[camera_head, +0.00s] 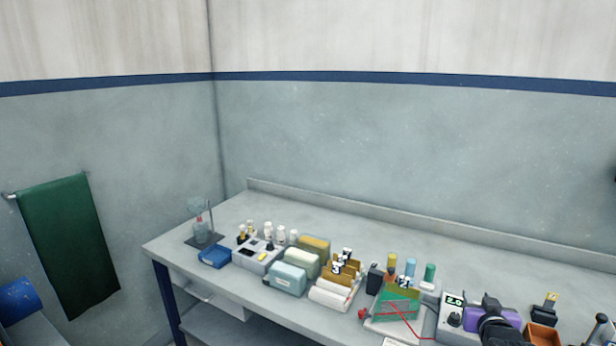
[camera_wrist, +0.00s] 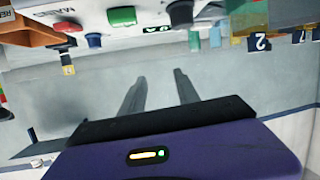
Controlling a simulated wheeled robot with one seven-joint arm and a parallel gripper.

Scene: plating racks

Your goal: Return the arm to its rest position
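My gripper (camera_wrist: 160,78) shows in the wrist view, which looks upside down. Its two grey fingers stand apart with nothing between them. Its purple housing with a small lit strip fills the bottom of that view. In the head view, my purple and black wrist (camera_head: 492,317) is at the lower right, over the bench near a device with a lit display (camera_head: 453,301). The fingers are not clear there, and most of my arm is out of view.
The long grey bench (camera_head: 330,222) holds racks, bottles and boxes along its front half. A rack with a green board and red wires (camera_head: 398,308) stands left of my wrist. A brown tray (camera_head: 543,335) is to the right. The back strip is clear.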

